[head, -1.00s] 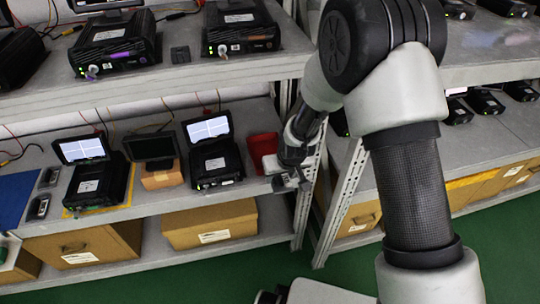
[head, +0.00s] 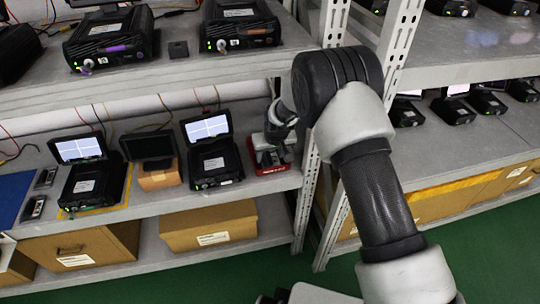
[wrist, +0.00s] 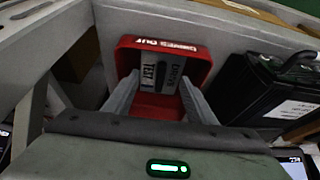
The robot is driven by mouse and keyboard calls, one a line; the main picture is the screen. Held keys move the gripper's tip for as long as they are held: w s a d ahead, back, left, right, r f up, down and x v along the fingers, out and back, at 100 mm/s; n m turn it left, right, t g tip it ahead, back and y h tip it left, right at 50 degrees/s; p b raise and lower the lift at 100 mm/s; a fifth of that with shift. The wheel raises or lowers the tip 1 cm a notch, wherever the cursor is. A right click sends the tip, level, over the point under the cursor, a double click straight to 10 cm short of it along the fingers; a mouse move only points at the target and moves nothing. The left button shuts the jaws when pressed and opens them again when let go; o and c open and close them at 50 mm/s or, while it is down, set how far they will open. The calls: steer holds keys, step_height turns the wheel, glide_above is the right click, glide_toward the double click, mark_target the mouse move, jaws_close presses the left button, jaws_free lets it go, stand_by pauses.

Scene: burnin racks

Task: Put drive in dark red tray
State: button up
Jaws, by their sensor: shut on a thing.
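The dark red tray (head: 274,170), marked "DRIVES OUT" in the wrist view (wrist: 137,43), sits on the middle shelf beside the right upright. My gripper (wrist: 160,82) is over the tray, pointing down into it. It is shut on a drive (wrist: 149,76), a light grey block with a dark stripe and "TEST" lettering, which lies between the fingers and within the tray's outline. I cannot tell whether the drive touches the tray floor. In the head view my wrist covers much of the tray, and the gripper (head: 272,150) is small there.
A black test unit with an open screen (head: 213,165) stands just left of the tray. A small monitor (head: 152,147) and another unit (head: 90,180) stand further left. The shelf upright (head: 307,190) is close on the right, and the upper shelf (head: 190,72) overhangs at the back.

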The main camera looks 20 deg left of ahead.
steer(key=shift+r, duration=0.15)
steer(key=shift+f, duration=0.2)
steer(key=o, duration=1.2)
steer(key=shift+r, duration=0.6)
steer(key=p+v, duration=0.1)
steer(key=v, duration=0.4)
steer(key=p+v, duration=0.1)
steer(key=v, duration=0.5)
steer(key=shift+s+d, duration=0.15)
steer(key=shift+s, duration=0.1)
